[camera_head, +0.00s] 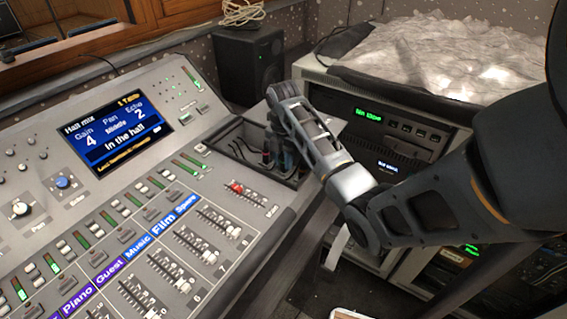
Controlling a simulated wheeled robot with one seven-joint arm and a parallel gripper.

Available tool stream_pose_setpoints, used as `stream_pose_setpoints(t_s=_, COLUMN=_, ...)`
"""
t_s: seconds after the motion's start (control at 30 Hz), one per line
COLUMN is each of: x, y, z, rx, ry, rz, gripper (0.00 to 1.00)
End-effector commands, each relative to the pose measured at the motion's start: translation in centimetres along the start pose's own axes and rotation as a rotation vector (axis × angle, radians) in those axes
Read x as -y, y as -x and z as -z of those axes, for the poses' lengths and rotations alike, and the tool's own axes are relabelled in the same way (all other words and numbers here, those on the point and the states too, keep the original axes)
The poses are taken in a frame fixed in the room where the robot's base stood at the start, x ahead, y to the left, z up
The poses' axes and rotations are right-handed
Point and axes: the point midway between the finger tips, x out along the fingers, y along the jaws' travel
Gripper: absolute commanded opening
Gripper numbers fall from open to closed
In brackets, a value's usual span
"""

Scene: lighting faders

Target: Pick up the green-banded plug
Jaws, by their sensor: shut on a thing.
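My gripper (284,158) points down into the dark recessed tray (229,136) at the right end of the mixing desk. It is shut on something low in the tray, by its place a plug. The arm and the fingers hide most of what is held, and I cannot make out a green band. Dark cables and small plug shapes (264,157) lie in the tray just left of my gripper.
The mixing desk (217,277) fills the left, with fader rows, a red-capped fader (237,187) and a lit screen (116,127). A black speaker (248,62) stands behind the tray. An equipment rack (330,78) with crumpled white sheeting (430,50) on top is at right.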

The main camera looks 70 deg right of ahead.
Motion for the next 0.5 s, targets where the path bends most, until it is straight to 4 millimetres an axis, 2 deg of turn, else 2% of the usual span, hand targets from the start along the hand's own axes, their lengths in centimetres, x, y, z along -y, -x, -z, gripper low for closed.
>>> stream_pose_setpoints(t_s=0.27, x=0.0, y=0.8, z=-0.1, rx=0.001, ry=0.000, rz=-0.001, gripper=0.00)
stream_pose_setpoints(t_s=0.37, x=-0.1, y=1.8, z=-0.1, rx=0.002, ry=0.000, rz=-0.002, gripper=0.00)
stream_pose_setpoints(t_s=0.5, x=-0.1, y=4.0, z=-0.1, rx=0.003, ry=0.000, rz=-0.004, gripper=0.00)
